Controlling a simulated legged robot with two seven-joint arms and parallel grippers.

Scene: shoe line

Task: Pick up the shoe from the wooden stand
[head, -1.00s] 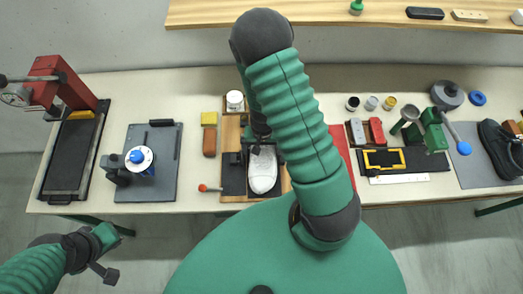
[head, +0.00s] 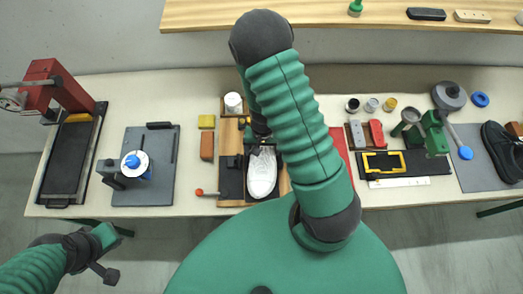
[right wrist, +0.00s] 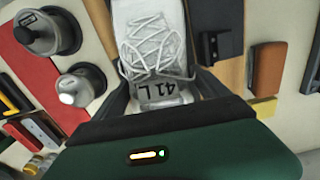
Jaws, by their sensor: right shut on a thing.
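A white shoe (head: 262,175) with laces is over the wooden stand (head: 286,182), toe toward me in the head view. In the right wrist view the laced shoe (right wrist: 150,35) bears a "41 L" label at its heel end. My right gripper (right wrist: 165,94) has its two dark fingers on either side of the heel end and is shut on the shoe. In the head view my right arm hides part of the stand and shoe. I cannot tell how far the sole is from the stand. My left gripper (head: 108,256) is at the lower left, away from the table; its jaw state is unclear.
A grey plate with a blue-knobbed device (head: 136,160) is further left. Small jars (head: 371,104) and a green tool (head: 434,132) stand to the right. A shelf (head: 300,14) runs behind.

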